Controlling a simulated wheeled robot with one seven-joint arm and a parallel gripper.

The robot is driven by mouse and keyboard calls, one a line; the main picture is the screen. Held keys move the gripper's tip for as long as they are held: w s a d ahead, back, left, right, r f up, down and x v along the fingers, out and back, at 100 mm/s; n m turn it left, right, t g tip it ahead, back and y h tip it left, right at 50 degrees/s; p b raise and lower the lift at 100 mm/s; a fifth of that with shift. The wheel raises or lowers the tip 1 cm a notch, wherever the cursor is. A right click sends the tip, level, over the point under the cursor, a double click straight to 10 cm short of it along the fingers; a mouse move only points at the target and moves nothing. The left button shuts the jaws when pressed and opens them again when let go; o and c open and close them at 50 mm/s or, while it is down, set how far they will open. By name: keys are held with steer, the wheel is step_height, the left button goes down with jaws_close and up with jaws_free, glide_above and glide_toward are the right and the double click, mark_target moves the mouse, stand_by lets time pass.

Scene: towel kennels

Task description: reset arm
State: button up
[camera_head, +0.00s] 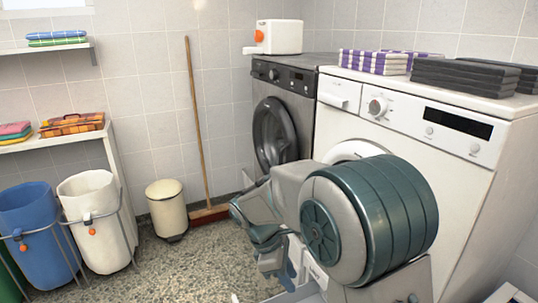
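My arm is folded in front of the white washing machine, with a large grey and teal joint closest to the camera. My gripper (262,232) seems to be the teal and grey end at the arm's left, above the floor. Its fingers are partly hidden and overlap other arm parts, so I cannot tell whether it is open or shut. I see nothing held in it.
The white washing machine (468,176) stands close on the right, its door largely behind my arm. Dark grey towels (465,78) and purple-striped towels (372,62) lie on top. A grey machine (290,95), broom (196,120), bin (167,212) and laundry bags (98,225) stand beyond open floor.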

steer(key=s+d+r+m+t+y+p, duration=0.2)
steer(key=s+d+r+m+p, duration=0.3)
steer(key=r, duration=0.6)
steer(key=s+d+r+m+t+y+p, duration=0.2)
steer(key=s+d+r+m+p, duration=0.3)
steer(key=s+r+m+p, duration=0.4)
step_height(320, 180, up, 2)
steer(key=shift+s+d+r+m+y, duration=0.2)
steer(key=shift+s+m+y, duration=0.3)
steer(key=shift+s+m, duration=0.55)
steer(key=shift+w, duration=0.2)
